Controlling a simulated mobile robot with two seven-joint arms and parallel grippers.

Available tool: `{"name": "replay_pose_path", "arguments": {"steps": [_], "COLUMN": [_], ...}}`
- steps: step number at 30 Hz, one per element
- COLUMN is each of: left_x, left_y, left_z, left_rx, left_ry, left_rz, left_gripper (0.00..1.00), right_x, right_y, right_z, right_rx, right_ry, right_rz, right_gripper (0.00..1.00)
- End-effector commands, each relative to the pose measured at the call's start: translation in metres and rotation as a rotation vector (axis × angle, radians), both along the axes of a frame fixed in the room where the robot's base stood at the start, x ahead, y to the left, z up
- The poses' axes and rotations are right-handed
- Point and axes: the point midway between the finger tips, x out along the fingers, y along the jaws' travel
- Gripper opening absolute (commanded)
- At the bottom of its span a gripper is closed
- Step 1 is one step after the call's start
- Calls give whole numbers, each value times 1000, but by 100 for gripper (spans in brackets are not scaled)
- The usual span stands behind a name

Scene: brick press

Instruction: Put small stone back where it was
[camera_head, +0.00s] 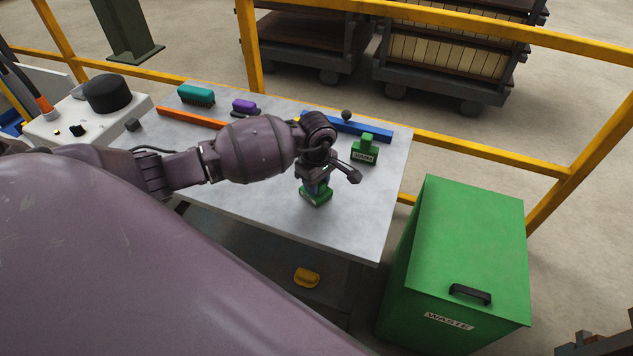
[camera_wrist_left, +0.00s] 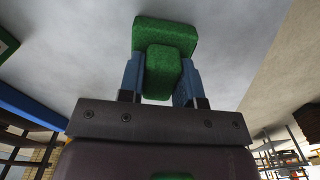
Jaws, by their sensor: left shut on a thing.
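My left gripper (camera_head: 318,183) is shut on the narrow upper part of a small green block (camera_head: 316,197), over the front right part of the table. In the left wrist view, the blue fingers (camera_wrist_left: 160,82) clamp the narrow part, and the wider green base (camera_wrist_left: 165,30) lies beyond it. I cannot tell whether the base touches the table. My right gripper is not in view.
A green waste bin (camera_head: 460,240) stands right. Yellow rails (camera_head: 490,154) run behind.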

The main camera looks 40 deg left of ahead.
Motion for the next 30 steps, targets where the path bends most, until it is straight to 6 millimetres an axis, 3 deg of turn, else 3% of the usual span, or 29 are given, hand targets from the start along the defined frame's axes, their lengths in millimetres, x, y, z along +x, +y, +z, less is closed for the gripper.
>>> {"name": "replay_pose_path", "arguments": {"steps": [2,3,8,20,30], "left_x": [0,0,0,1,1], "left_y": [0,0,0,0,1], "left_z": [-3,-3,-2,5,65], "left_rx": [1,0,0,1,2], "left_ry": [-1,0,0,-2,-3], "left_rz": [0,0,0,-1,-3], "left_gripper": [10,35,57,57,57], "right_x": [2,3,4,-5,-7], "right_y": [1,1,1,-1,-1], "right_z": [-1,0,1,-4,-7], "right_rx": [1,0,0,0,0], "right_ry": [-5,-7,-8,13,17], "right_rz": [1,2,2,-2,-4], "right_gripper": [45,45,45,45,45]}}
